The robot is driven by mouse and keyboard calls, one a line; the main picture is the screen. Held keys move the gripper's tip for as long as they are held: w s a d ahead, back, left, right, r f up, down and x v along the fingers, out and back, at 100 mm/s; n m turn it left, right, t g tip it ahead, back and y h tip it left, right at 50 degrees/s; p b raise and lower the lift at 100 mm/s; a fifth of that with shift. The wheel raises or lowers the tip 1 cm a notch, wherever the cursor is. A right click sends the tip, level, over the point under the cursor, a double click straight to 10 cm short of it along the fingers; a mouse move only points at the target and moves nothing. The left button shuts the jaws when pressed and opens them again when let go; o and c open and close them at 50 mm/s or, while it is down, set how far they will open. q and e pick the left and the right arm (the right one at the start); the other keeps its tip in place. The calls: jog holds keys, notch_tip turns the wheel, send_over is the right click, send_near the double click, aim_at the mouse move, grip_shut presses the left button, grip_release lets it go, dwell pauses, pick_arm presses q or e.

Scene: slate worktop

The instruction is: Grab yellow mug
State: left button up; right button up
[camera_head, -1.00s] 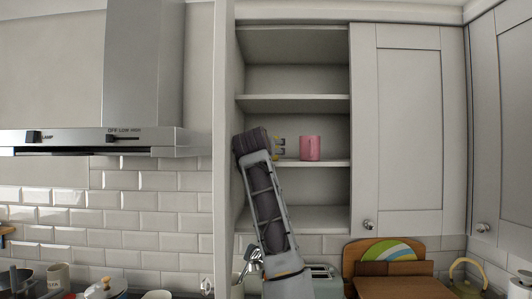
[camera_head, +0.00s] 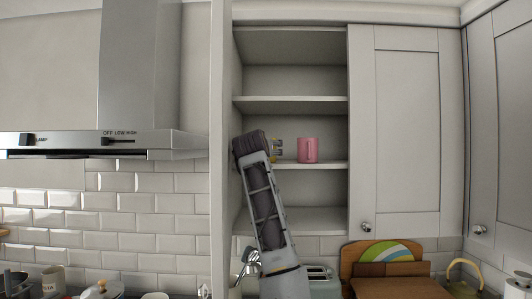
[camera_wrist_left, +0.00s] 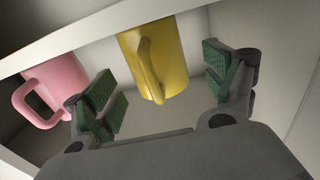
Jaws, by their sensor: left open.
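The yellow mug (camera_wrist_left: 158,58) stands on a cabinet shelf in the left wrist view, its handle facing my left gripper (camera_wrist_left: 165,88). The gripper's green-padded fingers are spread wide, one on either side of the mug, with visible gaps. In the head view my left gripper (camera_head: 276,149) is inside the open cabinet at the middle shelf. My right gripper is not in view.
A pink mug (camera_head: 307,150) stands on the same shelf just right of my gripper; in the wrist view it is left of the fingers. The shelf above (camera_head: 290,105) and the cabinet's left side wall are close. A closed door (camera_head: 408,130) is at right.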

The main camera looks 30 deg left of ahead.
pick_arm(q)
jog(key=shift+w, duration=0.1)
dwell(0.3)
jog(key=shift+p+x, duration=0.9)
jog(key=shift+x, duration=0.4)
jog(key=shift+p+x, duration=0.5)
jog(key=shift+x, duration=0.75)
jog(key=shift+d, duration=0.1)
jog(key=c, duration=1.3)
jog(key=shift+r, duration=0.15)
